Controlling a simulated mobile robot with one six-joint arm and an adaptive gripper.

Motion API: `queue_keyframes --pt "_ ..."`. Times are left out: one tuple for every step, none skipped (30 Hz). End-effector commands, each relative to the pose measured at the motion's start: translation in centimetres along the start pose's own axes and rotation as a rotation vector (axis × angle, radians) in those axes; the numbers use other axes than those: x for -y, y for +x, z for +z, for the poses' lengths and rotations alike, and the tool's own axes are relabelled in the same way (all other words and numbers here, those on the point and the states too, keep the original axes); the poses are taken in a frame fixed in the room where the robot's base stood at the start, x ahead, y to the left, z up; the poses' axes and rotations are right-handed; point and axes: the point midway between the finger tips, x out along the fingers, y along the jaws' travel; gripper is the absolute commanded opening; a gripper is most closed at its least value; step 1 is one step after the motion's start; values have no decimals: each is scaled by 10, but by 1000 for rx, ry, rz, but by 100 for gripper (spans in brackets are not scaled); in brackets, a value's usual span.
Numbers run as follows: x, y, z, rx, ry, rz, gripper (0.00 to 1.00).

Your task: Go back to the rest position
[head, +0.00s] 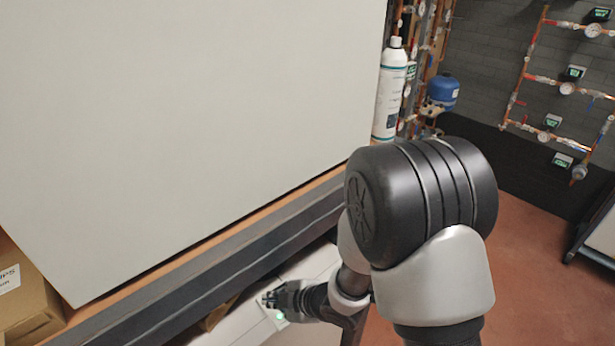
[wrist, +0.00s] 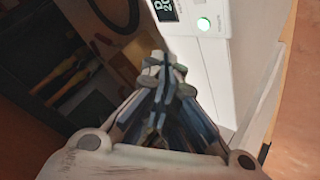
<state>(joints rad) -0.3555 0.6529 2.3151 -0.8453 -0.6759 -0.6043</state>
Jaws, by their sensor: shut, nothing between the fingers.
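My gripper (head: 272,299) is low in the head view, beyond my arm's large black joint and below the edge of the workbench. It is in front of a white unit (head: 240,322). In the wrist view my gripper (wrist: 165,62) has its fingers together with nothing between them. The green light also shows beside the gripper in the head view. I cannot tell whether the fingertips touch the unit.
A big pale panel (head: 190,110) stands on the dark-edged bench (head: 220,262). A cardboard box (head: 25,300) is at the lower left. A white bottle (head: 390,90), a blue tank (head: 443,92) and copper pipes with gauges are behind. The red floor (head: 535,270) at the right is open.

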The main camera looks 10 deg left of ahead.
Motion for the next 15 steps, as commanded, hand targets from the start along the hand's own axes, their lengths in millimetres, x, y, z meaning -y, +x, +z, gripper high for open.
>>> queue_keyframes --pt "-1 -1 0 3 2 3 0" --pt "-4 -3 1 9 6 7 0" --pt "-9 -7 4 24 15 16 0" --pt "-14 -12 7 41 27 25 0" --pt "-21 -18 10 63 40 38 0" --pt "-32 -30 16 101 68 60 0" --pt "-41 -41 21 134 94 78 0" --pt "-51 -54 27 171 125 100 0" --pt "-63 -74 36 224 176 130 0" --pt "-71 -90 42 264 219 155 0" --pt "-78 -108 49 304 265 180 0" --pt "-85 -131 56 354 330 211 0" --pt "-89 -148 62 389 382 235 0" --pt "-91 -166 66 422 433 258 0" --pt "-92 -190 71 461 505 288 0"
